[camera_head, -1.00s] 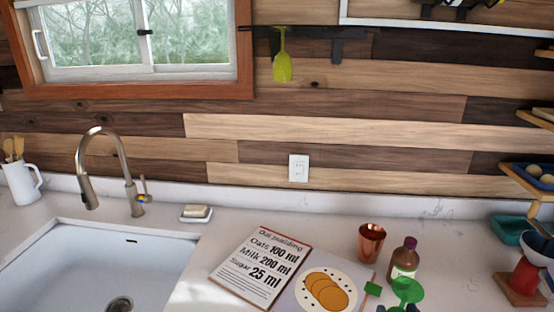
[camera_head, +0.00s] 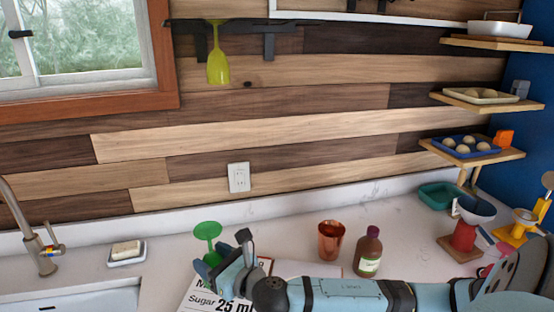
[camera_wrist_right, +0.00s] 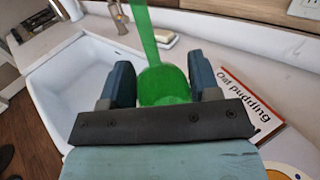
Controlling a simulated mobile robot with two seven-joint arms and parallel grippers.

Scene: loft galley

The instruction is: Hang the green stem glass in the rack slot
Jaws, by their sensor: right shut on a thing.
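The green stem glass (camera_head: 207,231) is upside down, its round foot on top and its bowl low; it also shows in the right wrist view (camera_wrist_right: 163,86). My right gripper (camera_head: 222,254) is shut on its bowl, with one finger on each side in the right wrist view (camera_wrist_right: 162,76). The glass is over the counter, well below the rack. The dark rack (camera_head: 269,46) is fixed to the plank wall right of the window. A yellow-green glass (camera_head: 217,68) hangs foot-up from its left part. The slots are too small to make out. My left gripper is out of view.
A copper cup (camera_head: 331,240) and a brown bottle (camera_head: 368,253) stand right of the glass. The recipe book (camera_head: 205,298) lies under my right arm. A soap dish (camera_head: 127,255) and faucet (camera_head: 42,252) are at left. Shelves (camera_head: 487,102) fill the right side.

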